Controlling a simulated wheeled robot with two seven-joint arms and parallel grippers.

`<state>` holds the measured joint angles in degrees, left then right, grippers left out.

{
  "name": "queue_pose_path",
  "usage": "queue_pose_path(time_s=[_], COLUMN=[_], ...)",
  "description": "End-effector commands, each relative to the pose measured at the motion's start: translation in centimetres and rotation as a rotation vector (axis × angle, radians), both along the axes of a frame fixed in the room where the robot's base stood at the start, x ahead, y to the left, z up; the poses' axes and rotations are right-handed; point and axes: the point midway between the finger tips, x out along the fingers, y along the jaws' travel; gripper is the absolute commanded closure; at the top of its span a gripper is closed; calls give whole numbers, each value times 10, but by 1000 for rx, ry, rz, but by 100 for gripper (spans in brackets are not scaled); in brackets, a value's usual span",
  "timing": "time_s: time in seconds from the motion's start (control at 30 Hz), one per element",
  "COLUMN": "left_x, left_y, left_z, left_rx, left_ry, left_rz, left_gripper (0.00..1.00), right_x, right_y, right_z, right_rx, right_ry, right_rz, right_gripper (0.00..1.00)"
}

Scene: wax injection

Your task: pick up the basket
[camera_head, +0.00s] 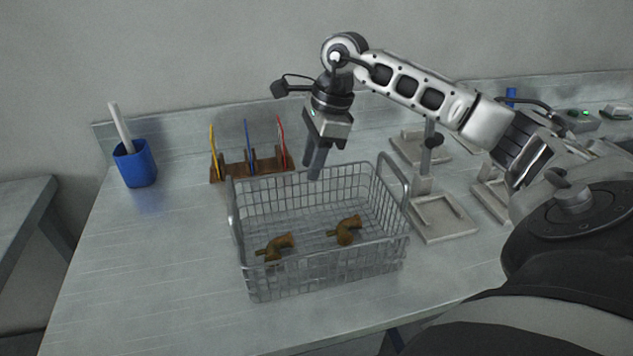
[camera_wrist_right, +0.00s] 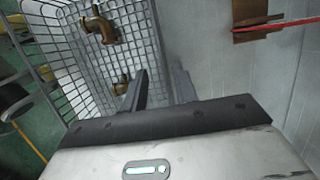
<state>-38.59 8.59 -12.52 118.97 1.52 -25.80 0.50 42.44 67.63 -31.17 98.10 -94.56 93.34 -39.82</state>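The grey wire basket (camera_head: 325,275) stands on the metal table with a raised loop handle at its left end and another at its right end. Two brown elbow-shaped parts (camera_head: 275,247) (camera_head: 346,230) lie inside it. My right gripper (camera_head: 315,172) points down at the basket's back rim, away from both handles. The basket (camera_wrist_right: 62,60) fills the left of that view. Whether a finger touches the rim, I cannot tell. My left gripper is not in view.
A wooden rack (camera_head: 232,172) with yellow, blue and red tools stands behind the basket. A blue cup (camera_head: 135,165) with a white stick is at the back left. Grey metal stands (camera_head: 440,220) are close to the basket's right. The table's left and front left are clear.

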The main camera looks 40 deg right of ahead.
Motion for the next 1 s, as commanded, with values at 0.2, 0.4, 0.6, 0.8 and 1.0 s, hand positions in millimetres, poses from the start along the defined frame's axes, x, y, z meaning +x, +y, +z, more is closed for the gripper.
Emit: queue_pose_path(time_s=[0.2,0.4,0.6,0.8,1.0], left_x=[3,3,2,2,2], left_y=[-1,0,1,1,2], left_z=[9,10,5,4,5], left_rx=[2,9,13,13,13], left_ry=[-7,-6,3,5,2], left_rz=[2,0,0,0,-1], left_gripper=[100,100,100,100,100], right_x=[7,13,14,14,15], right_y=[8,15,17,17,17], right_z=[-18,-44,-51,-50,-49], right_rx=[2,1,-1,-1,1], right_ry=[4,3,0,0,-1], right_rz=[1,0,0,0,-1], right_gripper=[71,71,71,96,100])
